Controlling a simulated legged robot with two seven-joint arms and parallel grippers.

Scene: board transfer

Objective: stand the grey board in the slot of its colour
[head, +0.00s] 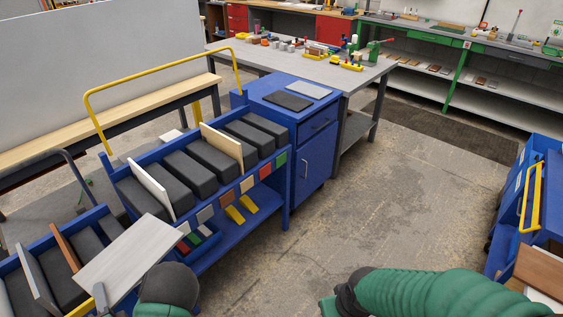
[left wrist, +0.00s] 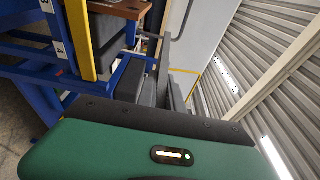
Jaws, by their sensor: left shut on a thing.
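My left gripper (head: 160,284), dark with a green wrist, is shut on a flat light grey board (head: 130,254) at the lower left of the head view. The board is tilted, held above the gap between two blue racks. The larger blue rack (head: 240,205) has dark padded blocks with slots between them and colour patches along its front. A grey patch (head: 205,214) is near the left end of that row. The left wrist view shows mostly my green gripper housing; fingertips and board are not clear there.
A white board (head: 152,190) and a cream board (head: 222,144) stand in the larger rack. A brown board (head: 66,247) stands in the left rack. A blue cabinet (head: 312,150) adjoins the larger rack. The floor (head: 350,215) in the middle is clear.

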